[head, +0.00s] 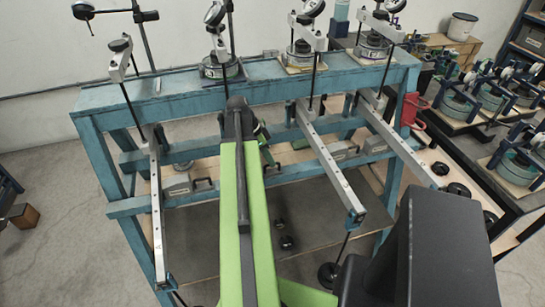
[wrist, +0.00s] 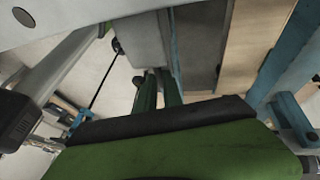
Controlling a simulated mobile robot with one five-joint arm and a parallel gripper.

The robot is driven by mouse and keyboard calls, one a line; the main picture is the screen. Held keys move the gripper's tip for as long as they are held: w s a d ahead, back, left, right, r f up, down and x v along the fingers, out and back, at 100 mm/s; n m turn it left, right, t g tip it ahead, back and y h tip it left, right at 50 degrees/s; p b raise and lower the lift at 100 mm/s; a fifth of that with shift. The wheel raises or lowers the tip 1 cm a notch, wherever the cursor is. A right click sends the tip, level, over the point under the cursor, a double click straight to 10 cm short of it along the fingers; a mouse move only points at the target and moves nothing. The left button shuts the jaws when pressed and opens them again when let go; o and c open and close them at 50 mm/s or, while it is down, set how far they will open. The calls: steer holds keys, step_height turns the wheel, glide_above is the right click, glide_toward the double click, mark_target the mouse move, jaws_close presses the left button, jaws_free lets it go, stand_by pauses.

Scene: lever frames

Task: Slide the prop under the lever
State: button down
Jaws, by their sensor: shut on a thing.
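My gripper (head: 264,148) is partly hidden behind my green arm in the head view, near the front of the blue frame. In the wrist view its green fingers (wrist: 158,92) are shut at the near end of a grey block (wrist: 147,42), which seems to be the prop; the exact grip is hard to see. Long grey levers reach forward from the frame: one at the left (head: 156,215), one right of my arm (head: 328,165) and one at the far right (head: 402,150). My arm may hide another. Which lever is above the held block is unclear.
Another grey block with a black handle (head: 178,186) sits by the left lever. A rod with a black weight (head: 328,275) hangs from the lever right of my arm. A bench with several devices (head: 465,110) stands right.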

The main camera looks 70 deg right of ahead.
steer(key=shift+w, duration=0.1)
steer(key=c, duration=1.6)
jaws_free()
steer(key=shift+o, duration=0.6)
steer(key=shift+s+d, duration=0.1)
steer(key=shift+s, duration=0.1)
steer(key=shift+r, duration=0.1)
steer(key=r+p, duration=0.2)
steer(key=p, duration=0.1)
steer(key=s+r+p, duration=0.1)
steer(key=r+p, duration=0.1)
steer(key=r, duration=0.1)
steer(key=shift+s+a+r+p, duration=0.2)
steer(key=shift+r+p, duration=0.1)
steer(key=shift+p, duration=0.1)
steer(key=s+a+r+p, duration=0.1)
steer(key=s+r+p, duration=0.4)
steer(key=s, duration=0.5)
steer(key=shift+a, duration=0.2)
steer(key=shift+r, duration=0.1)
